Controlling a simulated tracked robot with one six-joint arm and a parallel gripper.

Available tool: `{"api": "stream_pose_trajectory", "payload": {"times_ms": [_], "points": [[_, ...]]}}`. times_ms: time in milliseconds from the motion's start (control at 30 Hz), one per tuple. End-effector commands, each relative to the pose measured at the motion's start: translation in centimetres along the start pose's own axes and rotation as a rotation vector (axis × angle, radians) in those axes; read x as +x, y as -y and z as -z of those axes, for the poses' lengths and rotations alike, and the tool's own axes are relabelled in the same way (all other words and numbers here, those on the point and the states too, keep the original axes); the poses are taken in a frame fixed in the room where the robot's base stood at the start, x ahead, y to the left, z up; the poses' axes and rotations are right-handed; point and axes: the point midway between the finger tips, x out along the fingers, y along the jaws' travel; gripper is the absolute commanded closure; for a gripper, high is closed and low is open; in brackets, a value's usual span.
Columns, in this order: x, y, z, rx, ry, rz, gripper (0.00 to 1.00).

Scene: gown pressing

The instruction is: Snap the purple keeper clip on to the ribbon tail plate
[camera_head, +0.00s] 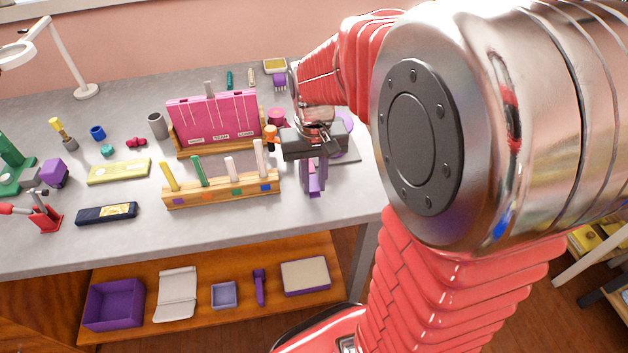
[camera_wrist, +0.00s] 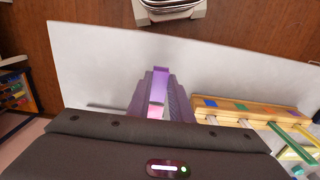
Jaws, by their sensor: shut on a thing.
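My gripper (camera_head: 314,190) is above the front right part of the grey table, just right of the wooden peg rack. Its purple fingers also show in the wrist view (camera_wrist: 158,108), closed on a lilac piece (camera_wrist: 160,78) that looks like the purple keeper clip. The clip sticks out past the fingertips, toward the table's front edge. In the head view the fingers hide most of it. A flat grey plate (camera_head: 347,160) with a purple round thing (camera_head: 343,124) lies behind and right of my gripper, partly hidden by it. I cannot tell which piece is the ribbon tail plate.
The wooden rack (camera_head: 222,190) holds several coloured pegs. Behind it stands a pink board (camera_head: 214,117) in a wooden stand. A black case (camera_head: 107,213), a yellow box (camera_head: 119,171) and small tools fill the left. A lower shelf (camera_head: 210,307) holds purple boxes.

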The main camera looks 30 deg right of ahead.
Motion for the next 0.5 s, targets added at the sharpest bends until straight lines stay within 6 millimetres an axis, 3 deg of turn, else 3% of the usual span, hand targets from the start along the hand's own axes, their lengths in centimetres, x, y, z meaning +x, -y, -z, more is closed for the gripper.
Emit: {"api": "stream_pose_trajectory", "payload": {"times_ms": [500], "points": [[0.0, 0.0, 1.3, 0.000, 0.000, 0.000, 1.00]]}}
